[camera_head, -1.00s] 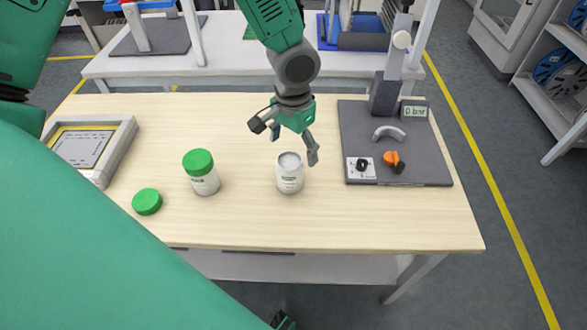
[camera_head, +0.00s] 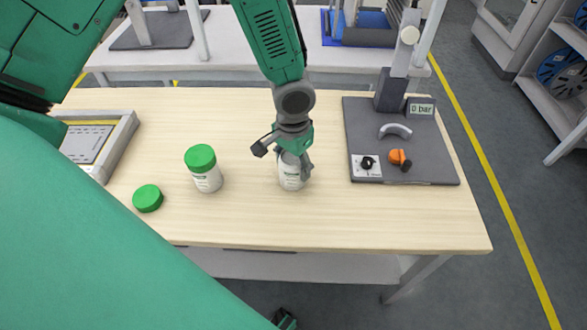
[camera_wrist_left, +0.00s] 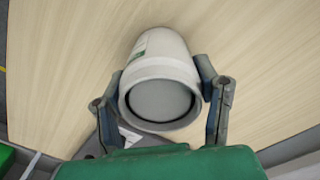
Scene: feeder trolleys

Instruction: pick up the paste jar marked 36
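A white jar (camera_head: 291,178) without a green cap stands upright on the wooden table, under my left gripper (camera_head: 284,160). In the left wrist view the jar (camera_wrist_left: 160,80) shows its round grey top between the two fingers of my left gripper (camera_wrist_left: 160,85). Both fingers appear to press on its sides, one on each side. The number on its label is too small to read. A second white jar (camera_head: 208,182) with a green cap stands to the left, its number also unreadable.
A loose green cap (camera_head: 147,198) lies left of the capped jar. A grey framed tray (camera_head: 122,140) lies at the table's left. A dark fixture plate (camera_head: 430,155) with an orange knob, handle and "0 bar" display is at the right. The table front (camera_head: 330,225) is clear.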

